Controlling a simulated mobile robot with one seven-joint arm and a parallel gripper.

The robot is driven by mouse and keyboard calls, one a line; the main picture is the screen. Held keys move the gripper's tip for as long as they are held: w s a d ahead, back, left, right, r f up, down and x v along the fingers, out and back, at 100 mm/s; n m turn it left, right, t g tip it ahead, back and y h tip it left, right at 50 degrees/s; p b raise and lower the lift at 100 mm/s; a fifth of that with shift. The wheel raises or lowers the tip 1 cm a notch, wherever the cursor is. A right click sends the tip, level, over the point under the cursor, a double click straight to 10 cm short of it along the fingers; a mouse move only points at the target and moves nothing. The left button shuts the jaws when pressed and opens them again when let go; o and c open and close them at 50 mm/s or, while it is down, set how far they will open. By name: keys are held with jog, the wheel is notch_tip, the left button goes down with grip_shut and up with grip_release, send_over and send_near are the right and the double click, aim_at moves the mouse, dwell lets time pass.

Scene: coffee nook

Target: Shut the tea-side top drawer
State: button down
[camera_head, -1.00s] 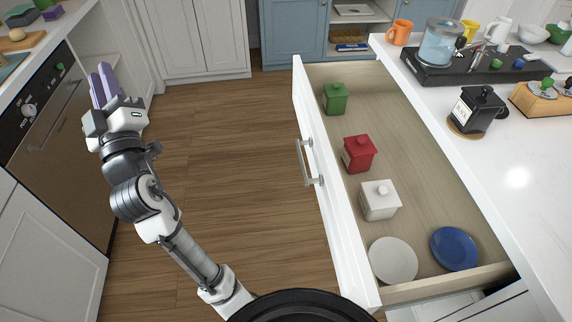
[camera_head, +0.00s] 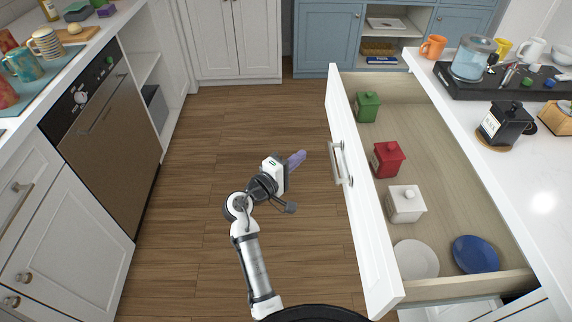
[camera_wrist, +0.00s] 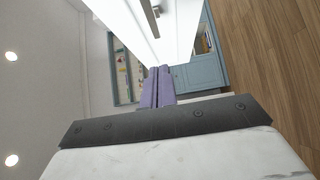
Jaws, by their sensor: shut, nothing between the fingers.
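The open drawer (camera_head: 362,205) juts out from the right counter in the head view, with its white front facing left. Its metal bar handle (camera_head: 341,163) is on that front. Inside are a green canister (camera_head: 368,107), a red canister (camera_head: 388,160), a white canister (camera_head: 405,205), a white plate (camera_head: 415,260) and a blue plate (camera_head: 476,254). My gripper (camera_head: 298,158) is shut and empty, with purple fingers pointing right toward the handle, a short gap away from it. In the wrist view the closed fingers (camera_wrist: 158,88) show near a white panel (camera_wrist: 150,25), likely the drawer front.
The right counter (camera_head: 535,200) holds a black canister (camera_head: 505,124), a dark tray with a glass kettle (camera_head: 474,58), and mugs. An oven (camera_head: 105,135) and white cabinets line the left. The wooden floor (camera_head: 190,230) between is clear.

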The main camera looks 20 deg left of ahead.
aim_at(328, 146)
jog(key=w+d+p, duration=0.1)
jog(key=d, duration=0.1)
jog(key=w+d, duration=0.2)
jog(key=d, duration=0.1)
jog(key=shift+w+p, duration=0.2)
jog(key=shift+p, duration=0.2)
